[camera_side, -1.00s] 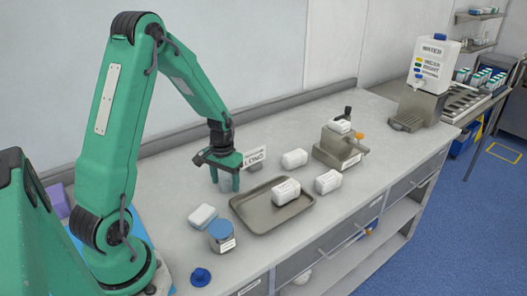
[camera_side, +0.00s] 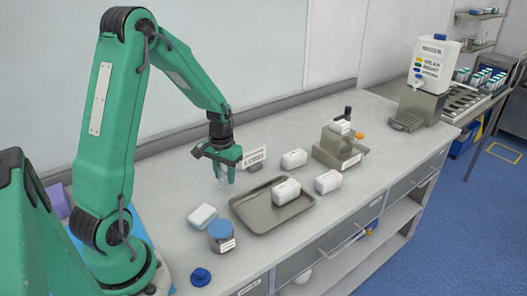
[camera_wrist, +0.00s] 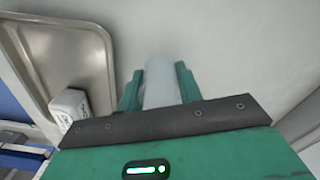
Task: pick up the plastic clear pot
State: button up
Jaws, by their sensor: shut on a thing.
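The clear plastic pot (camera_wrist: 161,82) is a pale, see-through cylinder between the two green fingers of my gripper (camera_wrist: 158,88) in the wrist view. My gripper is shut on it, one finger on each side. In the side view my gripper (camera_side: 225,176) points down behind the metal tray, and the pot (camera_side: 223,182) shows faintly between the fingers. I cannot clearly tell how far its base is from the table.
A metal tray (camera_side: 248,217) holding a white labelled block (camera_side: 286,191) lies in front of my gripper. A blue-lidded jar (camera_side: 222,237) and a pale box (camera_side: 202,217) stand nearer.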

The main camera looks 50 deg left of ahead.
jog(key=shift+w+r, duration=0.1)
jog(key=shift+r, duration=0.75)
jog(key=s+d+r, duration=0.1)
jog(key=d+r, duration=0.6)
jog(key=d, duration=0.4)
jog(key=shift+d, duration=0.3)
jog(key=shift+d+f, duration=0.1)
